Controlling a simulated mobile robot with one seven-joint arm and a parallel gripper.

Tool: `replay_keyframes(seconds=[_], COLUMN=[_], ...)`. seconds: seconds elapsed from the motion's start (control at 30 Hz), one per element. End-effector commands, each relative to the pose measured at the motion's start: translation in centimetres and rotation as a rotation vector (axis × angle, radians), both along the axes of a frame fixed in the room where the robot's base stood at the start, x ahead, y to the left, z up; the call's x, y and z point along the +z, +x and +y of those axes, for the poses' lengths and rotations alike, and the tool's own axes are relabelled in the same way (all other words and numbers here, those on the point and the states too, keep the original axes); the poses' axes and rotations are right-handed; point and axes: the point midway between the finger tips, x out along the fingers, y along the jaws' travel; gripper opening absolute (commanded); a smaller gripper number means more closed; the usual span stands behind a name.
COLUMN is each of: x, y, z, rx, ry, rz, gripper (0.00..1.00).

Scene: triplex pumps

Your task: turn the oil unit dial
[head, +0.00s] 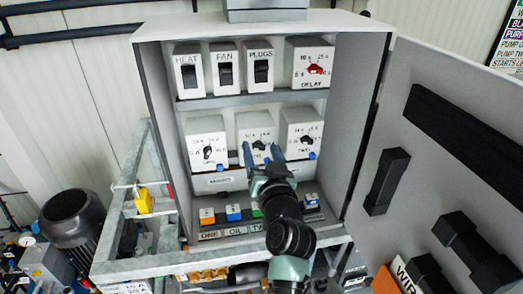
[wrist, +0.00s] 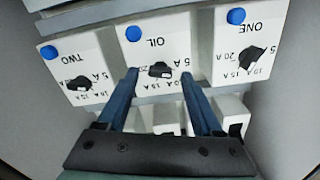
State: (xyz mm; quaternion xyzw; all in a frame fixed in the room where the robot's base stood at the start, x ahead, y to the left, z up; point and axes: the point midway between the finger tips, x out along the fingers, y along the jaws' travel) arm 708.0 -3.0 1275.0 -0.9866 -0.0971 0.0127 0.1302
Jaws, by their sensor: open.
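The oil unit (head: 256,122) is the middle white box on the cabinet's second shelf. In the wrist view, upside down, the box reads OIL (wrist: 160,48) and has a blue button (wrist: 133,33). Its black dial (wrist: 160,70) is small, with amp marks around it. In the head view the dial is partly hidden by my gripper (head: 262,150). My gripper is open, and in the wrist view its two blue fingers (wrist: 159,75) stand either side of the dial, apart from it. I cannot tell how far the tips are from the box face.
Matching units ONE (head: 207,132) and TWO (head: 302,124) flank it closely. Above are HEAT (head: 187,72), FAN (head: 225,68) and PLUGS (head: 261,66) switches and a red DELAY dial (head: 315,69). Coloured buttons (head: 233,213) line the bottom. The cabinet door (head: 420,180) stands open at right.

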Motion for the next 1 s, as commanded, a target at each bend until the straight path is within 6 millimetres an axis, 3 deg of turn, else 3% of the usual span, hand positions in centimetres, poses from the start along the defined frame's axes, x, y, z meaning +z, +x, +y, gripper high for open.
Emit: replay_keyframes(seconds=[0.2, 0.57, 1.0], x=[0.00, -0.01, -0.05], y=[0.01, -0.01, -0.01], z=[0.02, 0.00, 0.00], rx=[0.000, 0.000, 0.000], ry=[0.000, 0.000, 0.050], rz=[0.000, 0.000, 0.011], gripper=[0.66, 0.01, 0.00])
